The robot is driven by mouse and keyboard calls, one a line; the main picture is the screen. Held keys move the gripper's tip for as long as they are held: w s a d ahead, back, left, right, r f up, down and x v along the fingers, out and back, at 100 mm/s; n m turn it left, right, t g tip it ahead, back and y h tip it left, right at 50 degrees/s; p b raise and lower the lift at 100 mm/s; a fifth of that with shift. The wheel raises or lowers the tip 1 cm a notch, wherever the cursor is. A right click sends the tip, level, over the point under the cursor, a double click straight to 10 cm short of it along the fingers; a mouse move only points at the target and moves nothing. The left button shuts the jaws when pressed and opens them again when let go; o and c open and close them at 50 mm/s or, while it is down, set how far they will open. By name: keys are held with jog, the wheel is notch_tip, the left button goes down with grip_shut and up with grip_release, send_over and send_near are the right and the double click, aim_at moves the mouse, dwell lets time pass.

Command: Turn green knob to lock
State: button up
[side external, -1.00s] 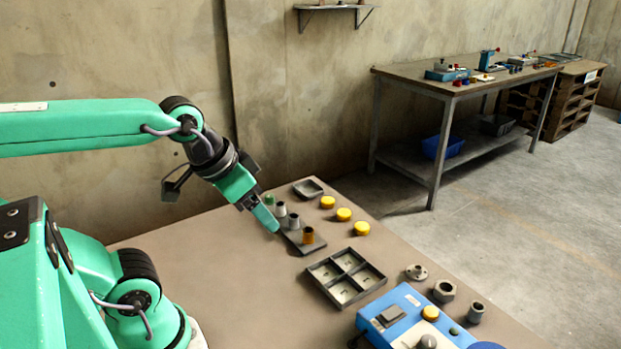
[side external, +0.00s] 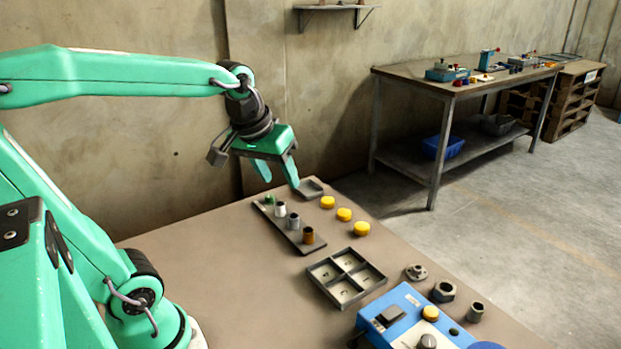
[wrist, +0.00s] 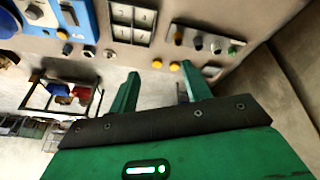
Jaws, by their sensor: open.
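The green knob (side external: 269,199) stands at the far end of a dark strip plate (side external: 295,233), in line with several grey and brown cylinders. In the wrist view it is the small green piece (wrist: 232,49) at the upper right end of the row. My gripper (side external: 280,183) is open and empty, with its two green fingers spread and pointing down. It hangs above the far end of the table, near the knob in the side view and apart from it. In the wrist view, the fingers (wrist: 160,70) have nothing between them that they touch.
A dark tray (side external: 309,189) and several yellow caps (side external: 344,214) lie beside the strip. A four-compartment tray (side external: 346,276), a blue control box (side external: 405,315) and grey metal parts (side external: 445,291) are nearer. The table's left part is clear.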

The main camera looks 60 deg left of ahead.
jog(key=w+a+f+n+g, duration=0.1)
jog(key=w+a+n+g, duration=0.1)
jog(key=w+a+n, duration=0.4)
jog(key=n+g, duration=0.2)
jog(key=n, duration=0.9)
send_near(269, 195)
jog(key=shift+w+f+h, duration=0.2)
jog(key=shift+h, duration=0.1)
jog(key=shift+a+f, duration=0.2)
jog(key=shift+f, duration=0.05)
jog(key=shift+f, duration=3.9)
jog(key=c, duration=1)
